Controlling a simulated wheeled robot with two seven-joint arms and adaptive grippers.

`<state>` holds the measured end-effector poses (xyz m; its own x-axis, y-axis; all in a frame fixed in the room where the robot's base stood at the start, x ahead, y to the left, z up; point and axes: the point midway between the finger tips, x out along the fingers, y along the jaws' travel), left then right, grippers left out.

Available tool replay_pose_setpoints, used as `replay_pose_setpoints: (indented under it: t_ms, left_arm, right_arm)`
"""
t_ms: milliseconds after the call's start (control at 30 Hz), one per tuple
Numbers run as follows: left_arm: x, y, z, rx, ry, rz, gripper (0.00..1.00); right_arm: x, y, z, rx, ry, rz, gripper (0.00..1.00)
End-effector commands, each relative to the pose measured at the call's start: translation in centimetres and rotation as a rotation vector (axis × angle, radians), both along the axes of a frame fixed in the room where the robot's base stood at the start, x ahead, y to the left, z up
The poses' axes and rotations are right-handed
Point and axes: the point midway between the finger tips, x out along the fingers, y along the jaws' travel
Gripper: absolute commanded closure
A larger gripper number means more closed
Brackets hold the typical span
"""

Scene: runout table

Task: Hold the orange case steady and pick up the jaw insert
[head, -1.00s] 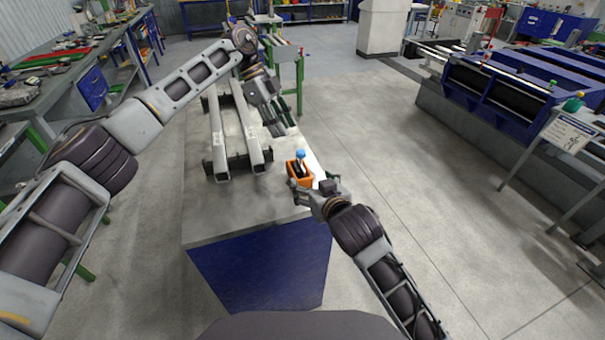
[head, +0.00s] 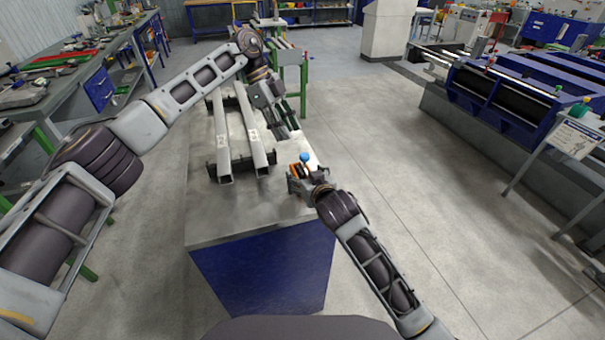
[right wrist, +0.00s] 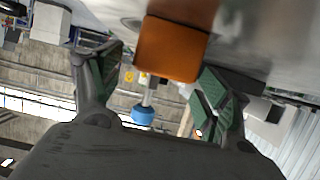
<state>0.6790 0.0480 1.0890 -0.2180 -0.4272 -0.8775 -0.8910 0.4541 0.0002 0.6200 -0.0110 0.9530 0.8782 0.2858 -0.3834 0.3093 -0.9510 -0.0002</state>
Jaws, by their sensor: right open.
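The orange case (head: 296,170) stands near the right edge of the table, partly hidden by my right gripper. In the right wrist view the case (right wrist: 172,48) is close in front, towards the gap between the fingers. A piece with a blue round top (head: 305,157) and grey stem stands up from the case; it seems to be the jaw insert. Its blue end (right wrist: 143,115) shows between the fingers. My right gripper (right wrist: 158,88) is open around the case area; contact cannot be told. My left gripper (head: 288,132) hangs above the table, beyond the case; its finger gap is unclear.
Two long grey rails (head: 224,150) on dark cross pieces lie on the left part of the table (head: 225,225). A strip of bare table top runs along the front. Open floor lies to the right of the table.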

Motion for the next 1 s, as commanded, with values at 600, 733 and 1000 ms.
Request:
replay_pose_setpoints:
  t_ms: [600, 733, 1000]
  left_arm:
    - [0.0, 0.0, 0.0, 0.000, 0.000, 0.000, 0.64]
    - [0.0, 0.0, 0.0, 0.000, 0.000, 0.000, 0.64]
    - [0.0, 0.0, 0.0, 0.000, 0.000, 0.000, 0.64]
  right_arm:
    - [3.3, 1.1, -1.4, 0.000, 0.000, 0.000, 0.23]
    - [3.3, 1.1, -1.4, 0.000, 0.000, 0.000, 0.23]
    - [3.3, 1.1, -1.4, 0.000, 0.000, 0.000, 0.40]
